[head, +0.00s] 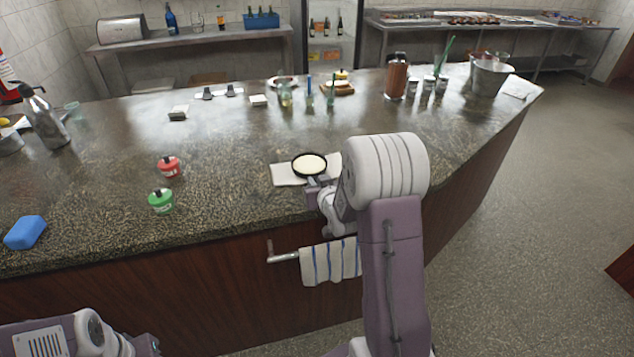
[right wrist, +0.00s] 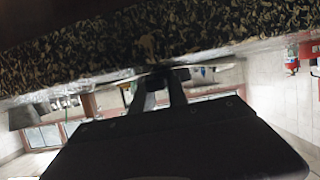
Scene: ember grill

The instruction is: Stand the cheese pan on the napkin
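The cheese pan (head: 309,165), small, round and black-rimmed with a pale filling, looks level over the pale napkin (head: 290,175) near the counter's front edge. I cannot tell whether it rests on the cloth or hangs just above it. My right gripper (head: 312,184) is at the pan's near side, where the handle is hidden. In the right wrist view my two dark fingers (right wrist: 160,86) reach to the pan's dark edge with a narrow gap between them; their grip is unclear. Part of my left arm shows at the bottom left, its gripper out of view.
A red tub (head: 169,167), a green tub (head: 161,201) and a blue block (head: 25,232) are to the left on the counter (head: 110,215). Bottles and jars stand at the back. A striped towel (head: 330,262) hangs on a rail below the front edge.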

